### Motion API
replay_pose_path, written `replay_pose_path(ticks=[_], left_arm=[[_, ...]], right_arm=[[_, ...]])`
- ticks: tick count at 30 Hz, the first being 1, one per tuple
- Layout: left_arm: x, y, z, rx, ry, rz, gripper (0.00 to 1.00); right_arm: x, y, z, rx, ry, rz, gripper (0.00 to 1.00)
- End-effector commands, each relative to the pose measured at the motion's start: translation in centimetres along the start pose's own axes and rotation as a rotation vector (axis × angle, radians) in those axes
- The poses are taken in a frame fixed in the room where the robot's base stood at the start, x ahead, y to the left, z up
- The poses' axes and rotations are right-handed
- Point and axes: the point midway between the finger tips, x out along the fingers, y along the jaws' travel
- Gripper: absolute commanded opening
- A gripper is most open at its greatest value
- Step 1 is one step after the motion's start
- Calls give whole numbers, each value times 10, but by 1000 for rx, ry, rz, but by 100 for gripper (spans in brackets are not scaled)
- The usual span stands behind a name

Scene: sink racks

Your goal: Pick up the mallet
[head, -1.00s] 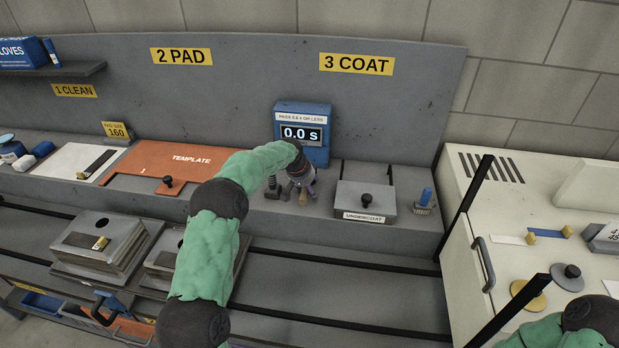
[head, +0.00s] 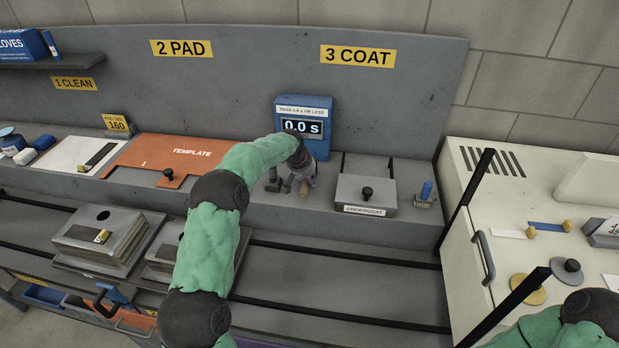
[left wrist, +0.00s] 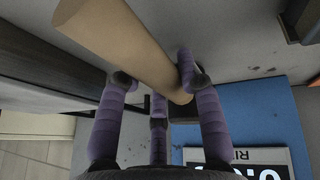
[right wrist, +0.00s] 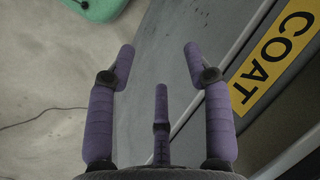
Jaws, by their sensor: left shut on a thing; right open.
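The mallet's tan wooden handle (left wrist: 125,45) crosses the left wrist view diagonally between the purple fingers. In the head view a small part of the mallet's handle (head: 304,190) shows below my left gripper (head: 302,175), in front of the blue timer. My left gripper (left wrist: 157,85) is shut on the handle. The mallet's head is mostly hidden, and I cannot tell whether the mallet is clear of the ledge. My right gripper (right wrist: 158,55) is open and empty, apart from the mallet; in the head view only part of my right arm shows.
The blue timer (head: 303,145) reads 0.0 s just behind the left gripper. A lidded undercoat box (head: 366,194) stands to its right. An orange template (head: 165,158) lies to the left. Stacked grey pads (head: 105,240) sit on the lower rack. A white cabinet (head: 470,215) stands at right.

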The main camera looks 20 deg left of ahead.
Motion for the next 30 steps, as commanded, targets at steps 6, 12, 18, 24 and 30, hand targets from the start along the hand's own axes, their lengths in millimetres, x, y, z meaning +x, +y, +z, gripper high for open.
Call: replay_pose_path(ticks=[6,12,18,24,30], left_arm=[[-30,6,-14,0,10,1,0],[-71,3,-5,-1,9,1,0],[-117,-3,13,-1,7,0,0],[-145,-13,37,-1,8,1,0],[-166,-20,55,-1,7,0,0]], right_arm=[[-5,-2,0,0,0,0,52],[-9,-3,0,0,0,0,52],[-13,-4,0,0,0,0,52],[-14,-5,0,0,0,0,52],[-15,-5,0,0,0,0,52]])
